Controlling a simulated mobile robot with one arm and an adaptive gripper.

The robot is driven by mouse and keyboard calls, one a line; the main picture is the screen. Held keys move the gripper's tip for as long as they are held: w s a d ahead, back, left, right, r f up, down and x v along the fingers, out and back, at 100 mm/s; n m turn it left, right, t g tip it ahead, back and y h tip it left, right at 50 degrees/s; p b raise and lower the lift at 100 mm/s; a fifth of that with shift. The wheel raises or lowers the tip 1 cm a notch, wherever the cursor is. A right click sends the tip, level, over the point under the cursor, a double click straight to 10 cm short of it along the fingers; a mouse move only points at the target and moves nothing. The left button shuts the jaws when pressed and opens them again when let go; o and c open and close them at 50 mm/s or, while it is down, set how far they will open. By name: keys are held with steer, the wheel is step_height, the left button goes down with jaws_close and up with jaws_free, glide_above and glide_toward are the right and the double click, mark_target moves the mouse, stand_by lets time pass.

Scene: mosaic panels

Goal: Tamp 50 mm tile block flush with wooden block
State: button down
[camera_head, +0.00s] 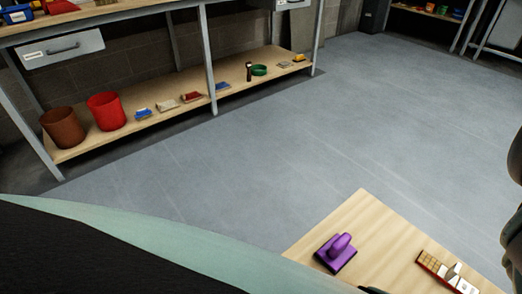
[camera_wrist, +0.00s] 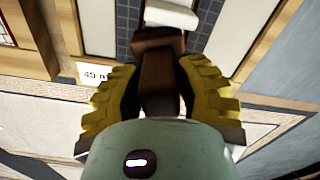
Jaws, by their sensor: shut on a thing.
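In the wrist view, my gripper (camera_wrist: 160,85) has two yellow ribbed fingers shut on a brown wooden block (camera_wrist: 157,62). The block is held above a panel with dark small-tile strips (camera_wrist: 124,35) and pale smooth areas. A white piece (camera_wrist: 171,15) lies just beyond the block's far end, over the dark tiles. I cannot tell whether the block touches it, or whether it is the 50 mm tile block. A white label (camera_wrist: 93,73) beside the left finger reads about "40 m" and is partly covered.
In the head view, a purple float (camera_head: 337,252) and a red-edged tray (camera_head: 432,264) with small pieces sit on a wooden tabletop (camera_head: 362,213). A shelf bench with a brown bucket (camera_head: 63,127) and a red bucket (camera_head: 106,110) stands at the back left. The grey floor between is clear.

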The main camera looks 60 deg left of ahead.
steer(key=shift+w+a, duration=0.1)
stand_by(0.3)
step_height(320, 180, up, 7)
steer(key=p, duration=0.7)
stand_by(0.7)
